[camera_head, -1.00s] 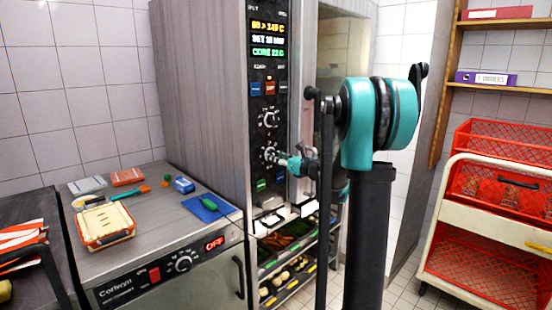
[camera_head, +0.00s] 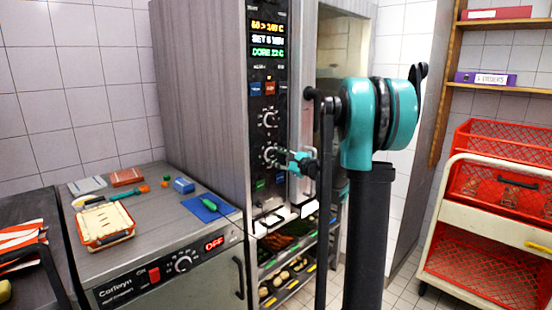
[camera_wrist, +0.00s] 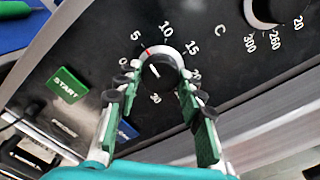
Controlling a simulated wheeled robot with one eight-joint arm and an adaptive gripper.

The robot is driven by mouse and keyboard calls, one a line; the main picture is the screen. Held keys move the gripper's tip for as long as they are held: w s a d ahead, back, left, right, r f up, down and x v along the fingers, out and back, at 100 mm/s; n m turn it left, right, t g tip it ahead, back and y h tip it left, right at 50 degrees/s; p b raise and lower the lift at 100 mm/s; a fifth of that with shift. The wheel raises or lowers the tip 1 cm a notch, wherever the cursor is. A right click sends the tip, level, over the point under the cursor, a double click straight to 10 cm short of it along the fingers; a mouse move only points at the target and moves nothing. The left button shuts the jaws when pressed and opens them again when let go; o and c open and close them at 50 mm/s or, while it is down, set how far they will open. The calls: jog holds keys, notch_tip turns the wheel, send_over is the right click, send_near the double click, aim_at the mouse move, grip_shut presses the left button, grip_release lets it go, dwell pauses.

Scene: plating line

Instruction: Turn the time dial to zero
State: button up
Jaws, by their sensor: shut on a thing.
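The time dial (camera_wrist: 160,73) is a round black knob with a pale rim, on a black panel marked 0, 5, 10, 15 and on to 30. A red line on its edge lies between the 5 and the 10. My gripper (camera_wrist: 157,82) is shut on the dial, one green finger on each side, partly hiding the scale. In the head view the dial (camera_head: 270,156) is the lower of two on the tall oven's panel, with my gripper (camera_head: 283,159) at it. The panel display (camera_head: 268,39) has a middle line that seems to read SET 5 MIN.
A temperature dial (camera_wrist: 272,10) sits nearby at the upper right of the wrist view. A green START button (camera_wrist: 67,84) is left of the gripper. A counter (camera_head: 160,225) with food and tools stands left of the oven; a red-crate trolley (camera_head: 490,215) stands at right.

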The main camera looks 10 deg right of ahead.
jog(key=n, duration=0.9)
jog(key=shift+n, duration=0.3)
dwell(0.5)
jog(key=o, duration=1.2)
jog(key=shift+r, duration=0.1)
jog(key=shift+c, duration=0.2)
jog(key=shift+d, duration=0.1)
jog(key=v, duration=1.2)
